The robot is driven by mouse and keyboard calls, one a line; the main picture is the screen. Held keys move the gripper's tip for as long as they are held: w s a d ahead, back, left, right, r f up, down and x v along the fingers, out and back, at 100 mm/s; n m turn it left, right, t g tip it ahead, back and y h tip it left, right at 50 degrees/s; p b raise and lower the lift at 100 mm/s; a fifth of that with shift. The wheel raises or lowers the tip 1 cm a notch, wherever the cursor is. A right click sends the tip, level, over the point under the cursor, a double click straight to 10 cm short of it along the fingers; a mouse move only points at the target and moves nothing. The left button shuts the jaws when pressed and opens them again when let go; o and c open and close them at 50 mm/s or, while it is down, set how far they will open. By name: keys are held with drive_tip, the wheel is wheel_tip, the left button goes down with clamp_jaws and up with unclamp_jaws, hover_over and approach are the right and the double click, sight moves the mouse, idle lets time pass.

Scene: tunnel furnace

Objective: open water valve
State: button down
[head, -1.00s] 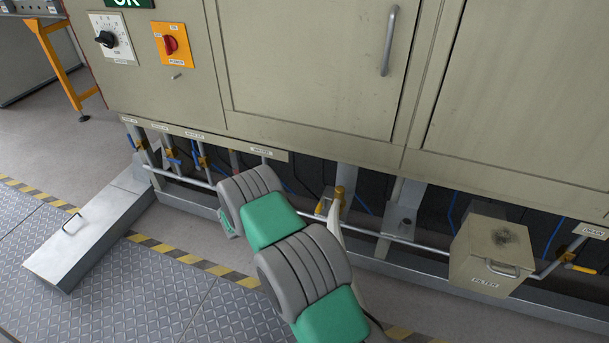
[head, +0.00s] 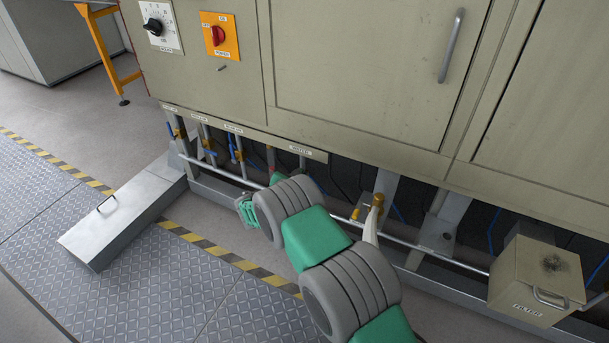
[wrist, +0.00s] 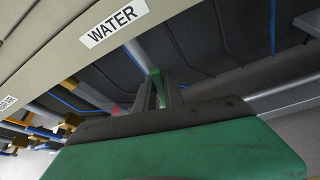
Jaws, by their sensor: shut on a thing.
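The white WATER label (wrist: 114,23) is on the cabinet's lower edge in the wrist view; it also shows in the head view (head: 308,152). Below it a grey pipe (wrist: 137,54) runs down to the water valve, whose small green part (wrist: 154,75) shows between my fingers. My gripper (wrist: 161,92) has its dark fingers shut on this valve part. The fingers and my green hand hide most of the valve, so its handle angle cannot be told.
Other pipes with blue and yellow valve handles (head: 236,148) stand left of the arm. A yellow fitting (head: 377,202) and the FILTER box (head: 538,280) are to the right. A metal box (head: 125,215) lies on the floor at left. A horizontal pipe (head: 430,257) runs low along the front.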

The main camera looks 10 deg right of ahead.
drive_tip(key=shift+w+a+r, duration=0.1)
drive_tip(key=c, duration=1.4)
unclamp_jaws()
drive_tip(key=shift+c, duration=0.2)
drive_tip(key=p+v, duration=0.2)
drive_tip(key=v, duration=0.5)
drive_tip(key=shift+s, duration=0.35)
